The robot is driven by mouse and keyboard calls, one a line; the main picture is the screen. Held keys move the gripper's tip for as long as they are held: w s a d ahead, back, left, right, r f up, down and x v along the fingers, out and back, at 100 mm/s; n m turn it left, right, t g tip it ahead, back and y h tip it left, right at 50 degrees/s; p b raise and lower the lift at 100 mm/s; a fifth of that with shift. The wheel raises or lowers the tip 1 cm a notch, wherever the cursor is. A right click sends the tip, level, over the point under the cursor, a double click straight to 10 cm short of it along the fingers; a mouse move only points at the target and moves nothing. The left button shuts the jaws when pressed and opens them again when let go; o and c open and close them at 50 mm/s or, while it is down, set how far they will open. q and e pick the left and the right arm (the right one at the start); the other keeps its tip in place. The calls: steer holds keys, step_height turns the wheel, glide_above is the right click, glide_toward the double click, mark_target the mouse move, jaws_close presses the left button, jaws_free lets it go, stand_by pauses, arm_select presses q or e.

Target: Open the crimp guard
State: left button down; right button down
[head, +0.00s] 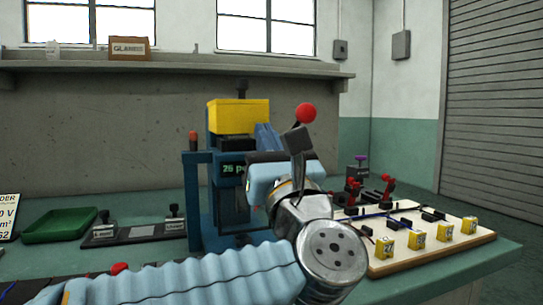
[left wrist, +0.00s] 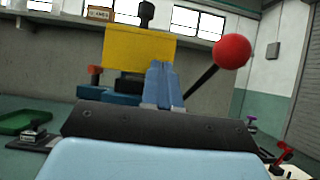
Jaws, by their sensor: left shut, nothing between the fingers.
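The yellow guard (head: 238,117) sits at the top of the blue crimp press (head: 195,200), above a small green display. It also shows in the left wrist view (left wrist: 135,48) as a broad yellow face. I cannot tell how far it is open. My left gripper (head: 268,136) is shut and empty, its blue fingers (left wrist: 161,70) together in front of the guard's lower right part. I cannot tell whether they touch it. The red-ball lever (head: 306,113) rises just right of the fingers and shows in the left wrist view (left wrist: 232,50). My right gripper is not in view.
A wooden board (head: 440,252) with yellow numbered blocks and red clamps lies to the right. A green tray (head: 58,226) and a dark fixture (head: 138,233) are on the left. A concrete ledge (head: 180,66) runs behind the press.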

arm_select(q)
steer(key=shift+r, duration=0.5)
steer(key=shift+w+a, duration=0.1)
